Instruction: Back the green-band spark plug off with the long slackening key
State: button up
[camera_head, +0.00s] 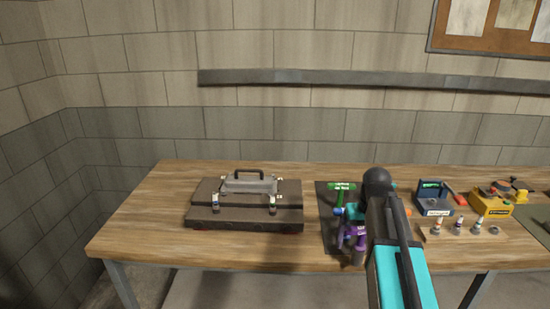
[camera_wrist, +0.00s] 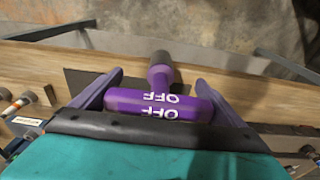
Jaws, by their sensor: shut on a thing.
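In the wrist view a purple T-handled key (camera_wrist: 158,105) marked OFF lies across my gripper (camera_wrist: 158,76), between its two purple fingers. Its dark-ended shaft points away from the camera. In the head view my gripper (camera_head: 352,232) is over the dark mat, partly hidden by my arm, with purple parts showing below it. The dark engine block (camera_head: 245,221) with a grey handled cover stands to the left, apart from my gripper. Plugs stand on its front left (camera_head: 215,203) and front right (camera_head: 272,204), with more small tops behind. Their band colours are too small to tell.
A green T-handled key (camera_head: 342,187) lies on the dark mat (camera_head: 327,226). To the right are a blue box (camera_head: 432,197), a yellow box (camera_head: 490,203) and several small plugs (camera_head: 458,227). Bare bench lies left of the engine. A brick wall stands behind.

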jog(key=s+a+f+b, duration=0.3)
jog(key=s+f, duration=0.1)
jog(key=f, duration=0.5)
jog(key=s+a+f+b, duration=0.3)
jog(key=a+f, duration=0.1)
jog(key=f, duration=0.5)
jog(key=shift+s+f+b, duration=0.2)
jog(key=shift+s+b, duration=0.15)
jog(key=shift+s, duration=0.05)
jog(key=shift+s+a, duration=0.15)
